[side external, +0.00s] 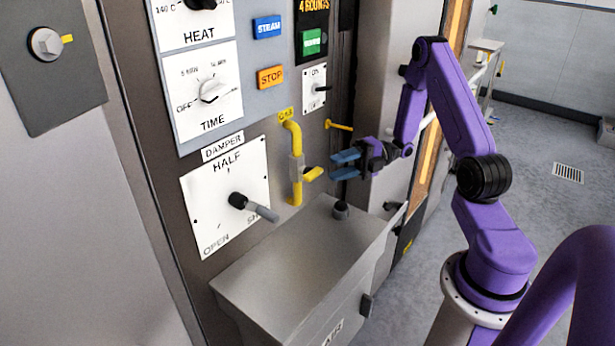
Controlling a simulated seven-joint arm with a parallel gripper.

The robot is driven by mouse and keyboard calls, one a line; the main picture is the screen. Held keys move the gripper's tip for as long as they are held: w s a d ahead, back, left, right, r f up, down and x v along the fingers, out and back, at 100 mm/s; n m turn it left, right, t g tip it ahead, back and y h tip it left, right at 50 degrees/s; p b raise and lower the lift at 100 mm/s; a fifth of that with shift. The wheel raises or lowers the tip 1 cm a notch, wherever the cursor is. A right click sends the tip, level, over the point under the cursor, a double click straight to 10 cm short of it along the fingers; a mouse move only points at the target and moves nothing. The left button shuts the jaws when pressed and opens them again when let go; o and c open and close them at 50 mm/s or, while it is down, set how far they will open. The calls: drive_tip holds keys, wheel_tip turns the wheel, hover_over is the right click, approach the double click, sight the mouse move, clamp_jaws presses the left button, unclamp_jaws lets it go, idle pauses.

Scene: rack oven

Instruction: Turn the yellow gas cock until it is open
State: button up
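The yellow gas cock handle (313,174) sticks out from a grey valve body (297,167) on a yellow pipe (293,136). The handle lies crosswise to the upright pipe and points right in the picture. My gripper (333,165) has two blue fingers, one above the other, with a gap between them. It is open and empty. Its fingertips point left towards the handle and look a short way right of it, apart from it. The exact depth between them cannot be told from this one view.
A grey metal box (300,250) stands below the pipe. A thin yellow peg (340,126) projects above my gripper. A STOP button (270,76) and a switch plate (314,90) are higher up. Open floor lies at right.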

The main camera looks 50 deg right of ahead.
sight(303, 178)
drive_tip(key=x, duration=0.9)
drive_tip(key=shift+a, duration=0.2)
drive_tip(key=c, duration=0.7)
